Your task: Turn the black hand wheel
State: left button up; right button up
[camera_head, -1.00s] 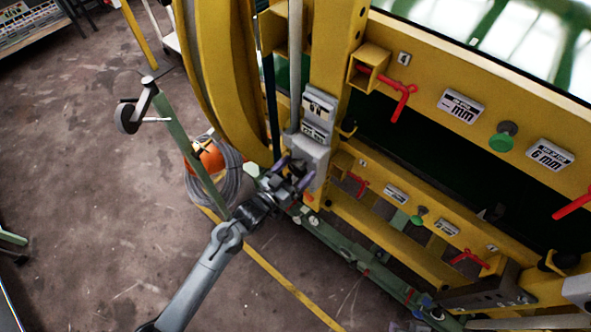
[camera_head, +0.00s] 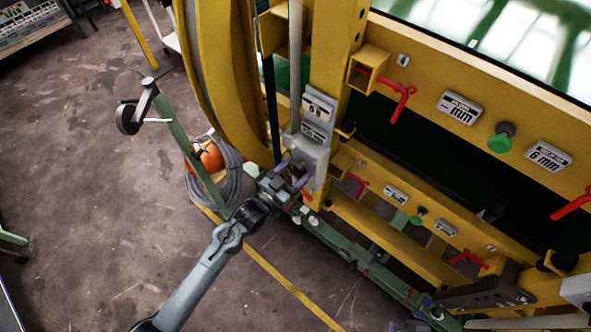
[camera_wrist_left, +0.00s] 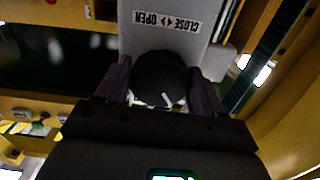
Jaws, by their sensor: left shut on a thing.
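The black hand wheel (camera_wrist_left: 160,78) is a round dark knob on a grey housing (camera_wrist_left: 150,25) labelled "CLOSE OPEN", seen in the left wrist view. The purple fingers of my left gripper (camera_wrist_left: 161,85) sit on both sides of it and are shut on it. In the head view my left gripper (camera_head: 294,173) is at the lower end of the grey housing (camera_head: 316,148) on the yellow frame. There the gripper hides the wheel. My right gripper is in neither current view.
The yellow frame (camera_head: 335,70) carries red handles (camera_head: 403,98) and green knobs (camera_head: 501,141) to the right. A green post with a black wheel (camera_head: 128,118) stands left, near an orange object (camera_head: 207,157) with coiled grey cable. The floor at left is mostly clear.

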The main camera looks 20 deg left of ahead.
pick_arm(q)
jog(key=m+p, duration=0.1)
jog(key=m, duration=0.5)
jog(key=shift+r, duration=0.1)
jog(key=m, duration=0.3)
jog(key=shift+a+p, duration=0.1)
jog(key=shift+p, duration=0.3)
jog(key=shift+m, duration=0.4)
jog(key=o, duration=1)
